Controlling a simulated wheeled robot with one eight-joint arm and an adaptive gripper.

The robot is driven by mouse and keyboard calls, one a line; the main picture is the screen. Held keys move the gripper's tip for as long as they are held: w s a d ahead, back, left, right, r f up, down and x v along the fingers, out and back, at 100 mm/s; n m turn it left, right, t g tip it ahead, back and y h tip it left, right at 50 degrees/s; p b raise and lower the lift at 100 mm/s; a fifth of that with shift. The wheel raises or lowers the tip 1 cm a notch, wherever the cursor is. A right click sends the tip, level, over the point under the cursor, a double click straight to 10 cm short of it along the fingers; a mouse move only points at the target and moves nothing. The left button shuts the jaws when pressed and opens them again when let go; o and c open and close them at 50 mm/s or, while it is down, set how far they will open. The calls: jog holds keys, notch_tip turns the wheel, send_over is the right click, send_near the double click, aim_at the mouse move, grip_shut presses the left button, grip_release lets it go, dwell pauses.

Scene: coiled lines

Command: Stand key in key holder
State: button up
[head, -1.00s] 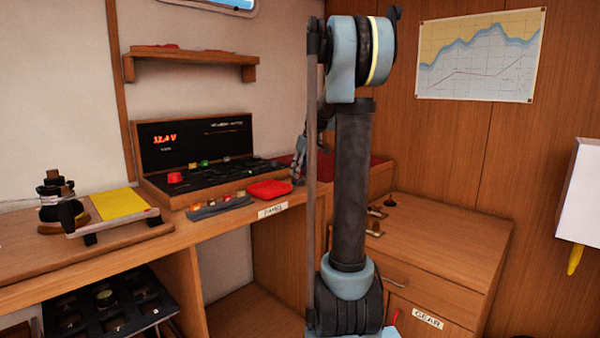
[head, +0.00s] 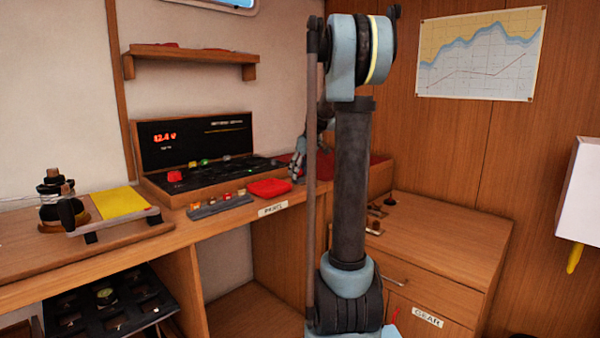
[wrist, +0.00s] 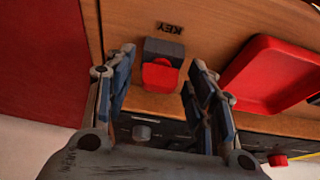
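In the wrist view a red key head (wrist: 160,75) shows against a small dark grey block (wrist: 164,50), which looks like the key holder, beside a KEY label on the wood. The red piece appears upright in or on the block; its lower part is hidden. My gripper (wrist: 163,62) is open, with one finger on each side of the red piece. A gap shows between each finger and the red piece. In the head view my gripper (head: 297,168) is small and partly hidden by my arm; key and holder cannot be made out there.
A red tray (wrist: 268,72) lies close to the right finger in the wrist view; it also shows in the head view (head: 268,187). A red surface (wrist: 40,60) lies at left in the wrist view.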

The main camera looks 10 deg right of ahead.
jog(key=shift+r, duration=0.1)
jog(key=v, duration=1.1)
jog(key=shift+r, duration=0.3)
jog(key=shift+s+d, duration=0.15)
jog(key=s+a+f+m+h, duration=0.1)
jog(key=s+f+m, duration=0.1)
jog(key=s+f, duration=0.7)
jog(key=s+a+f+m+g, duration=0.1)
jog(key=s+f+m, duration=0.1)
jog(key=s+f, duration=0.8)
jog(key=s+a+f+m+h, duration=0.1)
jog(key=s+f+m, duration=0.2)
jog(key=s+f, duration=0.6)
jog(key=s, duration=1.1)
jog(key=shift+s+f+h, duration=0.3)
jog(key=shift+s+f, duration=0.05)
